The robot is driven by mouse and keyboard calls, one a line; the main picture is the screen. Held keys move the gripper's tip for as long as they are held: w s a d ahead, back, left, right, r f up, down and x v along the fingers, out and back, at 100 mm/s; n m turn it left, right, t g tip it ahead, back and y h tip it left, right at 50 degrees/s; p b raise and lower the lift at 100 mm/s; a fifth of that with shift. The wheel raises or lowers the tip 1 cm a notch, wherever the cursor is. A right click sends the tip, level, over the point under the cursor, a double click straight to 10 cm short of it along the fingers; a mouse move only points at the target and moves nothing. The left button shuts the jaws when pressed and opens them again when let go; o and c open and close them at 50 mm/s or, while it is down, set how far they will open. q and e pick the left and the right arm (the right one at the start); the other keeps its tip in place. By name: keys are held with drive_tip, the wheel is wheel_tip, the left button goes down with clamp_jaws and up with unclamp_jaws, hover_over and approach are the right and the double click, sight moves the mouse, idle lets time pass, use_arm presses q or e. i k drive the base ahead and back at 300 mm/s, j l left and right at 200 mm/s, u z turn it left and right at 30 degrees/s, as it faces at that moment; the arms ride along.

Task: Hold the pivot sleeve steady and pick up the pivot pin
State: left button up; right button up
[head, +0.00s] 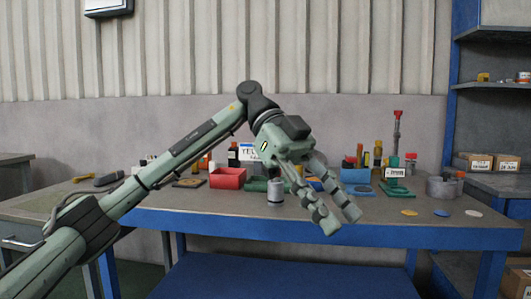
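A short grey metal cylinder (275,192) stands upright near the middle of the workbench. It may be the pivot sleeve, but I cannot tell for certain. I cannot make out the pivot pin; part of the bench is hidden behind my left arm and gripper. My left gripper (340,220) hangs over the bench, pointing down and to the right, just right of the grey cylinder. Its two fingers are apart, with nothing seen between them. My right gripper is not in view.
The blue-edged workbench (440,232) has a red bin (228,178), a blue bin (355,175) and a grey round container (440,188) along its back. Yellow (409,212) and pale (473,213) discs lie at right. Shelves with boxes stand beyond. The front strip looks mostly clear.

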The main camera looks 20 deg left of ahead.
sight(277, 178)
drive_tip(key=i+j, duration=0.5)
drive_tip(key=i+j+z, duration=0.1)
drive_tip(key=i+j, duration=0.4)
drive_tip(key=j, duration=0.2)
drive_tip(key=i+j, duration=0.45)
drive_tip(key=j, duration=0.2)
